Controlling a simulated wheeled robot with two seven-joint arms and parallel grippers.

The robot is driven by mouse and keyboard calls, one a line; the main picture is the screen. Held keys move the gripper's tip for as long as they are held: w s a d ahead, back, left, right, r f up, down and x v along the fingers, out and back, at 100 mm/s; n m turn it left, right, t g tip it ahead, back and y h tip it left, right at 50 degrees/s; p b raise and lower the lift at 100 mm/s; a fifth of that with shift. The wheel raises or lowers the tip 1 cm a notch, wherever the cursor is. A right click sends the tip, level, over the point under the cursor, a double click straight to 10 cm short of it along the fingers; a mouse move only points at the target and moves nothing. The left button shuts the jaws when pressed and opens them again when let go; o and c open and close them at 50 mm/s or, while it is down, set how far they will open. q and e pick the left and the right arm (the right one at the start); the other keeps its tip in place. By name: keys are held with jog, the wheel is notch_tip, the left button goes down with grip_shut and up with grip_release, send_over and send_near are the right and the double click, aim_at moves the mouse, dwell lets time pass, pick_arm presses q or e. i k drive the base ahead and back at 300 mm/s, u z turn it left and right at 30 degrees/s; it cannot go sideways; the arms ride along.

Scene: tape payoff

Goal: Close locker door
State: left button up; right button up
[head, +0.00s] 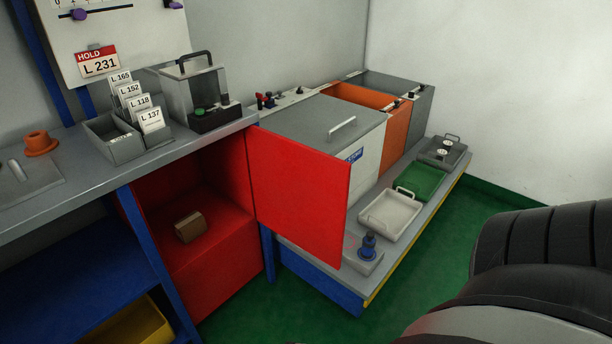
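The red locker door (298,192) stands wide open. It is hinged at the right side of the red locker (213,262) under the counter and swings out to the right. Inside the locker a small brown box (190,226) sits on the red floor or ledge. Neither of my grippers shows in the head view. A dark, ribbed part of my own arm fills the lower right, apart from the door.
The grey counter (75,189) runs above the locker, with card holders and a clear case. Right of the door, a low platform (447,195) carries bins, trays (391,214) and a blue-knobbed block (366,252). Green floor (240,318) lies clear in front.

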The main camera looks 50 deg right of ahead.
aim_at(300, 191)
jog(key=u, duration=3.1)
jog(key=k, duration=2.6)
jog(key=z, duration=1.85)
